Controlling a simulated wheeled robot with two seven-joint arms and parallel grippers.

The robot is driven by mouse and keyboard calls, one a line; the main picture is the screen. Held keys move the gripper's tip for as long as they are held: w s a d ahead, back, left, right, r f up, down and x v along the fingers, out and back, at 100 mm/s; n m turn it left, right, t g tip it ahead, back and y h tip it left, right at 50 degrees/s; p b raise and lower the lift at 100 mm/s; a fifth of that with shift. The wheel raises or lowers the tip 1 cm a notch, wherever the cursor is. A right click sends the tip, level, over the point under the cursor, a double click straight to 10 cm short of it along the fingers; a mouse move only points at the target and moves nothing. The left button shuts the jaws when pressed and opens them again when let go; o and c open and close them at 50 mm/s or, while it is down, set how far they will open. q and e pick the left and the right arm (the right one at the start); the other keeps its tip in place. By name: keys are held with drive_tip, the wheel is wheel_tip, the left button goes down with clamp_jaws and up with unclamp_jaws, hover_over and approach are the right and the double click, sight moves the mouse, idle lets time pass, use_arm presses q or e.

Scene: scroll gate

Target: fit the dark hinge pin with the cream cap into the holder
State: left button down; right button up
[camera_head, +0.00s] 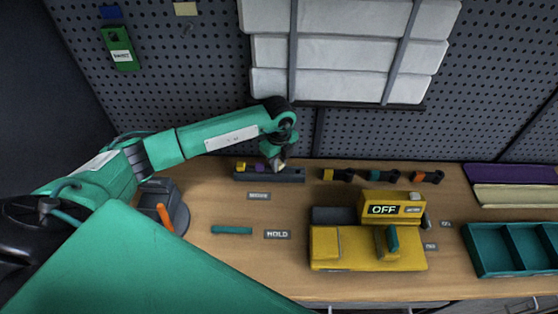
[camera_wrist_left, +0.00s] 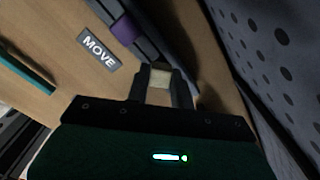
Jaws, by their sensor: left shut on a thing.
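My left gripper (camera_head: 278,164) is over the right part of a long dark holder (camera_head: 292,177) at the back of the bench. In the left wrist view the gripper (camera_wrist_left: 160,85) is shut on the cream cap (camera_wrist_left: 160,77) of the hinge pin. The cap shows between the fingertips; the dark pin below it is hidden, so I cannot tell whether it is inside the holder. A yellow cap (camera_head: 241,166) and a purple cap (camera_head: 260,167) sit in the holder left of the gripper. The purple cap also shows in the left wrist view (camera_wrist_left: 125,31). My right gripper is not in view.
A yellow machine reading OFF (camera_head: 370,246) stands front centre. Dark pieces with yellow (camera_head: 328,174), teal (camera_head: 375,175) and orange (camera_head: 418,176) parts line the back. A teal bar (camera_head: 232,230) lies by the HOLD label (camera_head: 277,234). A teal tray (camera_head: 512,270) is right; pegboard (camera_head: 190,90) rises behind.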

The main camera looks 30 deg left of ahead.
use_arm(q)
drive_tip(key=c, duration=1.2)
unclamp_jaws()
drive_tip(key=shift+o, duration=0.4)
